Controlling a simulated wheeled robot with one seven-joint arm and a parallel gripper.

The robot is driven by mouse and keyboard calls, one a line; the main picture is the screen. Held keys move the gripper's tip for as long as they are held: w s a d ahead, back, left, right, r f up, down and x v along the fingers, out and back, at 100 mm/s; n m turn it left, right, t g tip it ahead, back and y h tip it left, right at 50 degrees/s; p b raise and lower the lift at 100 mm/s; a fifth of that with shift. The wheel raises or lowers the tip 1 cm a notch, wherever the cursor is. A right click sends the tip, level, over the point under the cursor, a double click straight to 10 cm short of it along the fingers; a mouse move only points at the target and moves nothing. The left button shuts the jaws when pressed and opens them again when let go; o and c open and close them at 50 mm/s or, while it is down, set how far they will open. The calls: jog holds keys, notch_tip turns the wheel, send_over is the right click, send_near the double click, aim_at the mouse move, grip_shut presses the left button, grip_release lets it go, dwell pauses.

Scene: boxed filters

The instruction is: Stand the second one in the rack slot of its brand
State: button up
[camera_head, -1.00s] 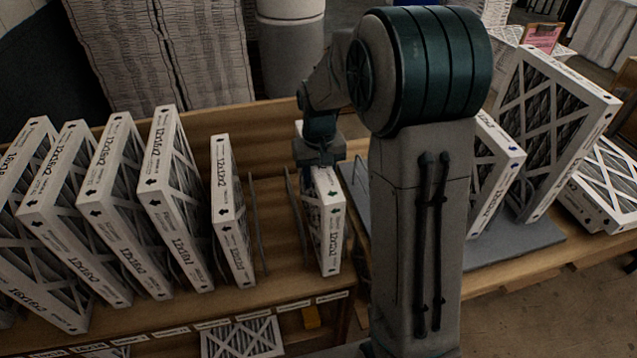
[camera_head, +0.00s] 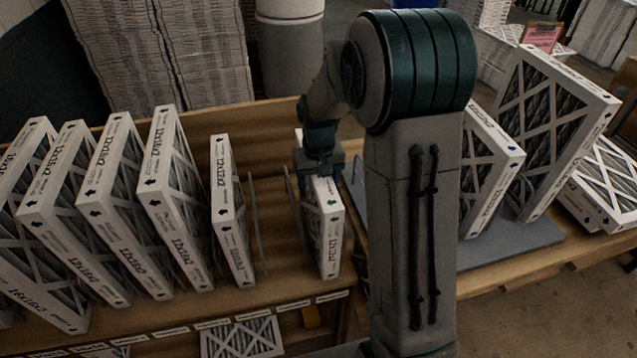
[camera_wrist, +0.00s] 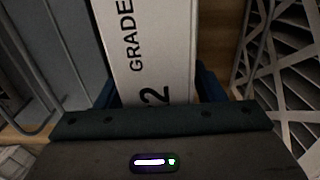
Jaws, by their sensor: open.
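A thin white-framed boxed filter (camera_head: 330,232) with a small green mark stands nearly upright at the right end of the wooden rack (camera_head: 275,283), beside wire dividers. My gripper (camera_head: 320,168) is at its top edge, open, with one finger on each side. In the wrist view the filter's white edge (camera_wrist: 150,50), printed "GRADE" and "2", lies between the open fingers (camera_wrist: 160,92). Another thin filter (camera_head: 231,212) stands in the rack to the left, past a gap with wire dividers. The filter's lower rear part is hidden.
Several larger filters (camera_head: 128,210) lean along the rack's left part. To the right, behind my arm, a filter (camera_head: 492,170) and a larger one (camera_head: 550,130) stand on a grey mat (camera_head: 535,238). Small labels line the rack's front edge.

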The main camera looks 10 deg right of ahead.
notch_tip(320, 180, up, 11)
jog(key=shift+r+b, duration=0.2)
jog(key=shift+b, duration=0.15)
jog(key=shift+r, duration=0.35)
jog(key=shift+s+r, duration=0.25)
jog(key=shift+t, duration=0.7)
jog(key=s, duration=0.3)
jog(key=s+r, duration=0.1)
jog(key=s, duration=0.2)
jog(key=s+r, duration=0.1)
jog(key=s, duration=0.2)
jog(key=shift+s, duration=0.3)
jog(key=s+f+t, duration=0.1)
jog(key=s+f, duration=0.1)
jog(key=s, duration=1)
jog(key=shift+f+t, duration=0.3)
jog(key=shift+f, duration=0.05)
